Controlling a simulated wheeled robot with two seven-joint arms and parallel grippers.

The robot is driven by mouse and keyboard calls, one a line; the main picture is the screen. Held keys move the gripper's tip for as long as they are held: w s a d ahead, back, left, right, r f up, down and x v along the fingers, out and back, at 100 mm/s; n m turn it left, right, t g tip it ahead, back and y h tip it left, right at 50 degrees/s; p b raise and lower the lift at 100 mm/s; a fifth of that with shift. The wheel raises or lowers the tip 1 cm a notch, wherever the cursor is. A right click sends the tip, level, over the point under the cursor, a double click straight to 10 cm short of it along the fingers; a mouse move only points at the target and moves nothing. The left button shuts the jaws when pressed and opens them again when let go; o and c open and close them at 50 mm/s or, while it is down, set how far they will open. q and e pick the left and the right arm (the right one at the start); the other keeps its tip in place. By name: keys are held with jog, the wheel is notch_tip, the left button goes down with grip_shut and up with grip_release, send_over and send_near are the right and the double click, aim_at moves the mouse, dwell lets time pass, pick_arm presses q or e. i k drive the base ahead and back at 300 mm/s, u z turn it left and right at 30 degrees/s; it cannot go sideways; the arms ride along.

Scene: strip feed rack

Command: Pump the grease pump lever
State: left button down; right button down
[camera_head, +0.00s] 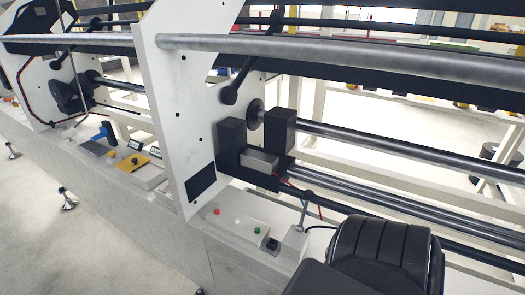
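No part is labelled as the grease pump, so I cannot tell for certain which lever is its own. A short grey lever (305,212) with a dark knob stands nearly upright by a small white box (292,243) on the near ledge. A black crank-like lever (243,76) with a round lower end is on the white upright plate, slanting up to the right. A blue handle (103,133) sits farther left on the ledge.
A white side plate (185,110) stands across the machine. Long steel rollers (375,148) run to the right. A panel with red and green buttons (228,224) lies on the ledge. Clear floor (45,235) lies lower left.

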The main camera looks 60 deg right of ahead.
aim_at(308, 195)
jog(key=u, duration=0.1)
jog(key=i, duration=1.45)
jog(key=z, duration=2.8)
